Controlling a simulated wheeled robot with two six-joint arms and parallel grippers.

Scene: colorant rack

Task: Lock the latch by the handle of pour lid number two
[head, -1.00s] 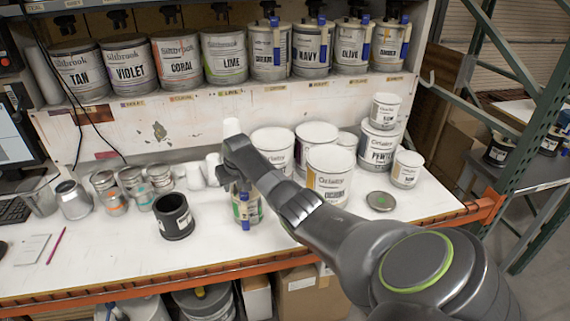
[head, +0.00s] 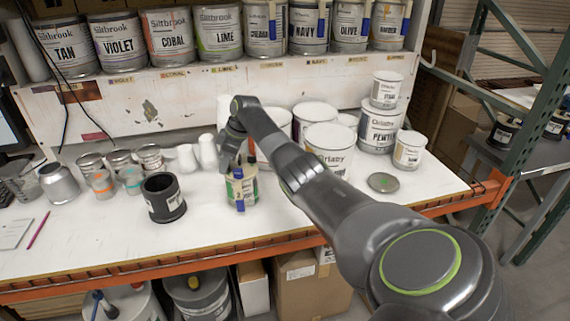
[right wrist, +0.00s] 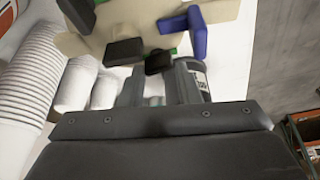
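The can with pour lid number two (head: 242,190) stands upright on the bench, with a yellow-green label and a blue latch handle hanging on its front. My right gripper (head: 231,160) is at the left of the lid's top and partly hides it. In the right wrist view the beige lid (right wrist: 220,40) fills the top, with a blue handle (right wrist: 197,32) and dark parts. My left gripper is not in view.
A black cup (head: 163,198) stands left of the can. Small metal tins and white bottles (head: 187,158) stand behind it. Large white-lidded cans (head: 327,140) stand right and behind. A loose round lid (head: 383,182) lies at the right. The bench front is clear.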

